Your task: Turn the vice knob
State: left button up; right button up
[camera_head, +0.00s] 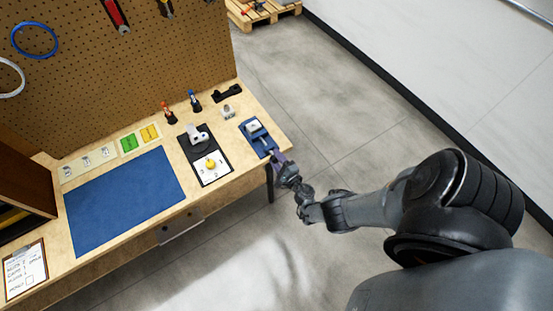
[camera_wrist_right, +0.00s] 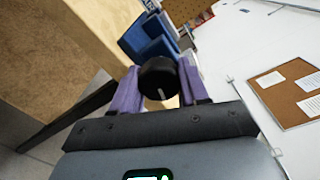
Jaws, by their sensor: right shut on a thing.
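The blue vice (camera_head: 257,134) stands at the right end of the wooden bench, near its front corner. It also shows in the right wrist view (camera_wrist_right: 146,38). Its round black knob (camera_wrist_right: 158,78) has a pale line on its face and sits between the purple fingers of my right gripper (camera_wrist_right: 158,90). My right gripper also shows at the vice's front end in the head view (camera_head: 277,158) and is shut on the knob. In the head view the knob is hidden by the gripper. My left gripper is not in view.
A black board (camera_head: 194,141) with a grey device and a yellow knob lies left of the vice. A blue mat (camera_head: 125,200) covers the bench further left. Small bottles (camera_head: 195,101) stand behind. The floor right of the bench is clear.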

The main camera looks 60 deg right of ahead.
jog(key=n, duration=0.3)
jog(key=shift+f+n, duration=0.15)
jog(key=shift+n, duration=1.75)
jog(key=o, duration=1)
jog(key=shift+o, duration=0.2)
